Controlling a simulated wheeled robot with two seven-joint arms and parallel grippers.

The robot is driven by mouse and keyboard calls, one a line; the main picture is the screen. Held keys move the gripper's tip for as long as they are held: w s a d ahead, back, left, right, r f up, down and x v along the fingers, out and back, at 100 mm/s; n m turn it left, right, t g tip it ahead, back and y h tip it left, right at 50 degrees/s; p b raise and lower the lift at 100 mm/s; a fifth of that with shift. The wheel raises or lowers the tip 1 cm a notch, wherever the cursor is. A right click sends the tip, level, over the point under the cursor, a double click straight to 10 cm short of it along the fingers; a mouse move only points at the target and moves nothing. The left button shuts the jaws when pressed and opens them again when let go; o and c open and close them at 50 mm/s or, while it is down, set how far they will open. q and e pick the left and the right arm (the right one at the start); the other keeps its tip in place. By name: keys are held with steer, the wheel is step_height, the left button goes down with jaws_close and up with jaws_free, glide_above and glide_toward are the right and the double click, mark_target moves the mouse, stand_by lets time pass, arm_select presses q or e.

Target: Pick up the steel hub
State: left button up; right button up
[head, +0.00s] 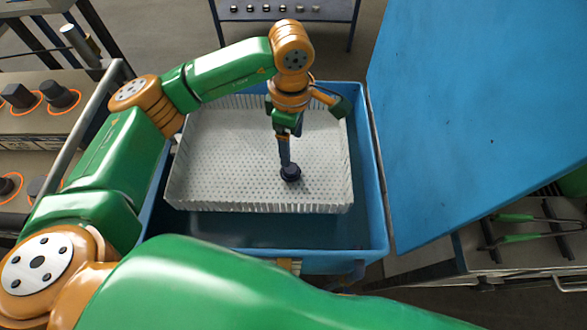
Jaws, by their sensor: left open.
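The steel hub (290,173) is a small dark round piece. It sits on the floor of a white perforated tray (225,160), right of the tray's middle. My left gripper (287,162) points straight down from above, with its fingertips at the hub's top. It is open. I cannot tell whether the fingers touch the hub or straddle it. My right gripper is not in view.
The tray rests in a blue bin (372,190) with raised walls. A large blue panel (480,100) stands to the right. Dark pieces on orange rings (60,95) sit on a bench at left. A blue table (285,12) with several small parts stands at the back.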

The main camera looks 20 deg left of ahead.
mark_target(291, 168)
arm_select(q)
step_height(291, 168, down, 3)
steer(key=shift+s+f+b, duration=0.1)
steer(key=shift+f+b, duration=0.05)
steer(key=shift+b, duration=0.9)
steer(key=shift+f, duration=0.5)
steer(key=f, duration=0.1)
steer(key=f+p, duration=0.1)
steer(key=f, duration=0.1)
steer(key=f+p, duration=0.1)
steer(key=f, duration=0.1)
steer(key=shift+w+a+f, duration=0.25)
steer(key=shift+f, duration=0.35)
steer(key=shift+w, duration=0.1)
jaws_close()
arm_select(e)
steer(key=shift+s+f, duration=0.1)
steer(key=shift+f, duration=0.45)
